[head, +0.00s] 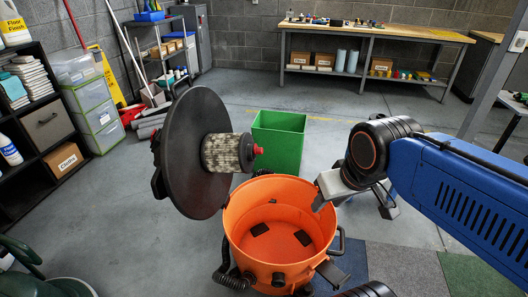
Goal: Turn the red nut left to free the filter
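The red nut (257,150) sits at the right end of the filter (221,153), a pale, dirty pleated cylinder. The filter sticks out sideways from the round black lid (194,125), which stands on edge above and left of the open orange tub (268,261). My gripper (355,211) is at the right, over the tub's right rim. It is open, its fingers spread with nothing seen between them. It is apart from the nut, to the right of it and lower in the picture.
A green bin (278,143) stands behind the tub. A black hose (232,278) hangs at the tub's left side. Shelves (32,130) line the left, and a workbench (375,32) stands at the back wall. The grey floor between is mostly clear.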

